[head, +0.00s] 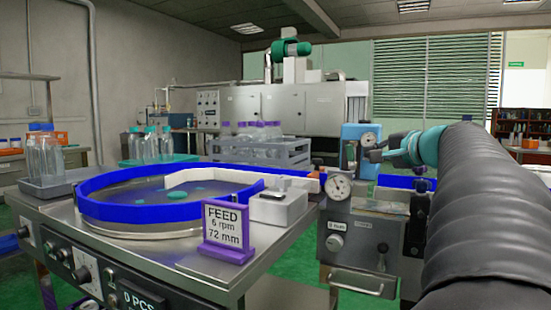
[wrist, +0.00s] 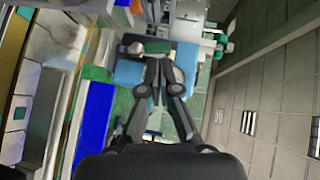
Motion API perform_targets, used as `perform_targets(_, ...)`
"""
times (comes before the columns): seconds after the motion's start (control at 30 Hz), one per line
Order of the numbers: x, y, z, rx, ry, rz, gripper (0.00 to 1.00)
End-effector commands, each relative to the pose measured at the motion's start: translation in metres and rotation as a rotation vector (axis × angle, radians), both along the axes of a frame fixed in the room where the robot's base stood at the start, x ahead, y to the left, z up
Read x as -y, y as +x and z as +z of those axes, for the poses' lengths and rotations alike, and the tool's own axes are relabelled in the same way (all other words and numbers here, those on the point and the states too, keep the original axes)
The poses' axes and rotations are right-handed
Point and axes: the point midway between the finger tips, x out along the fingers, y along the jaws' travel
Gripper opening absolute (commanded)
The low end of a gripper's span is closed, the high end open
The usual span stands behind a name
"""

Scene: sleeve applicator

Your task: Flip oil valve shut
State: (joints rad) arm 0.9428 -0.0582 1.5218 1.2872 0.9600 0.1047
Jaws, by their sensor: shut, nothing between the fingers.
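My gripper (wrist: 158,66) points away from the wrist camera, its two dark fingers drawn together with nothing between them. In the head view my gripper (head: 372,155) is small and dark, in front of or beside a light blue box (head: 360,132) with a round gauge (head: 369,140). Light blue surfaces (wrist: 128,72) lie around the fingertips in the wrist view; I cannot tell whether they touch. I cannot surely pick out the oil valve. A small dark fitting (head: 382,248) shows on the front of the grey machine (head: 350,260), partly beside my arm.
A blue-rimmed round feeder (head: 110,212) fills the left bench, with a purple-framed FEED sign (head: 226,232) at its front. A second gauge (head: 339,186) stands by the white block (head: 278,206). Bottles in a grey crate (head: 258,152) stand behind. Green floor shows between the bench and the machine.

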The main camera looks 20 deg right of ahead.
Motion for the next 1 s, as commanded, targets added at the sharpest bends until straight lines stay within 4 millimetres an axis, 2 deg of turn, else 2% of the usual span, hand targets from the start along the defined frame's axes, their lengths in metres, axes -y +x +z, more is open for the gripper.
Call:
perform_targets(0.03,0.017,-0.005,-0.003,0.010,0.004,-0.030,0.00)
perform_targets(0.1,0.032,-0.009,-0.004,0.021,0.005,-0.055,0.00)
perform_targets(0.2,0.041,-0.012,-0.004,0.030,0.008,-0.072,0.00)
perform_targets(0.57,0.041,-0.010,-0.004,0.030,0.008,-0.071,0.00)
perform_targets(0.77,0.042,0.009,-0.007,0.028,0.009,-0.068,0.00)
perform_targets(1.0,0.045,0.050,-0.012,0.028,0.008,-0.067,0.00)
